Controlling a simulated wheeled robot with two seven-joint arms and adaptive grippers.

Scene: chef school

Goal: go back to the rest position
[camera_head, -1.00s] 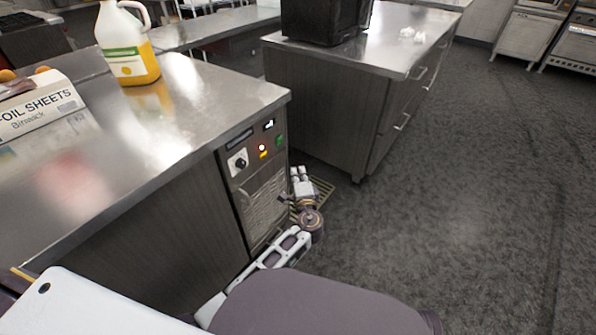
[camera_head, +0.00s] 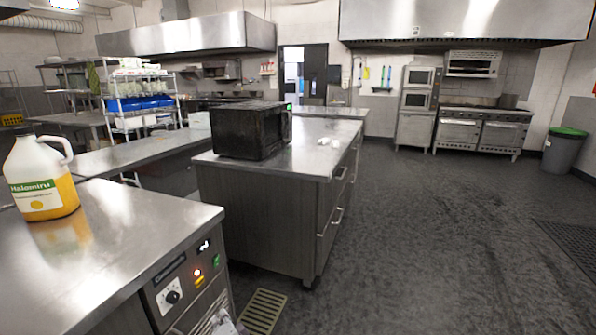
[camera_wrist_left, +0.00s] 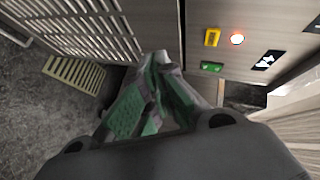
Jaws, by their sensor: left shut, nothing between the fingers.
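My left gripper (camera_wrist_left: 160,62) shows in the left wrist view with its grey and green fingers drawn together and nothing held between them. It points toward the counter's front panel, with a vented door at the left and lit controls at the upper right. I cannot tell whether it touches the panel. In the head view only a small pale part of my left arm shows at the bottom edge, beside the counter. My right gripper is in neither view.
A steel counter (camera_head: 120,262) with a control panel (camera_head: 180,284) stands at the near left, bearing a yellow jug (camera_head: 41,180). An island (camera_head: 262,215) with a black appliance (camera_head: 250,127) stands beyond. Open floor (camera_head: 430,240) lies right; a floor grate (camera_head: 262,312) lies between.

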